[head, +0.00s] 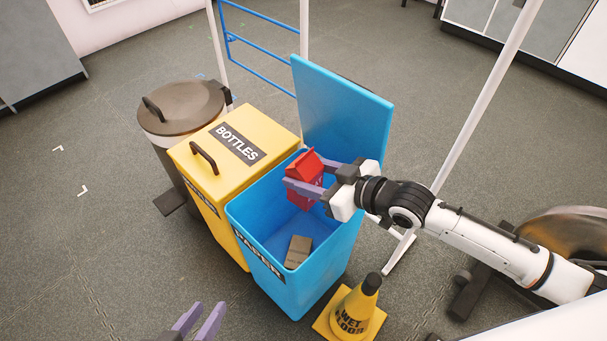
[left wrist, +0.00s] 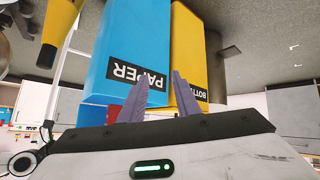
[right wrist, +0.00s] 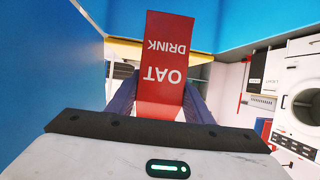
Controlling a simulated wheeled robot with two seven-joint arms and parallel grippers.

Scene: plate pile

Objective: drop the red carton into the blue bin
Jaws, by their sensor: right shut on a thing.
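The red carton (head: 304,178) is held by my right gripper (head: 306,180) over the open blue bin (head: 343,238), within the outline of its mouth in the head view. In the right wrist view the carton (right wrist: 168,65) reads "OAT DRINK" and sits between the two purple fingers (right wrist: 160,100). The blue bin is labelled "PAPER"; its lid (head: 343,105) stands open at the back. My left gripper (head: 198,322) is open and empty at the bottom of the head view. In the left wrist view its fingers (left wrist: 162,90) are apart before the bin's front (left wrist: 130,50).
A brown piece (head: 298,252) lies inside the blue bin. A closed yellow "BOTTLES" bin (head: 235,165) stands directly left, with a round grey bin (head: 182,105) beyond. A yellow wet-floor cone (head: 353,312) stands in front at right. White poles and a blue rail (head: 262,75) stand behind.

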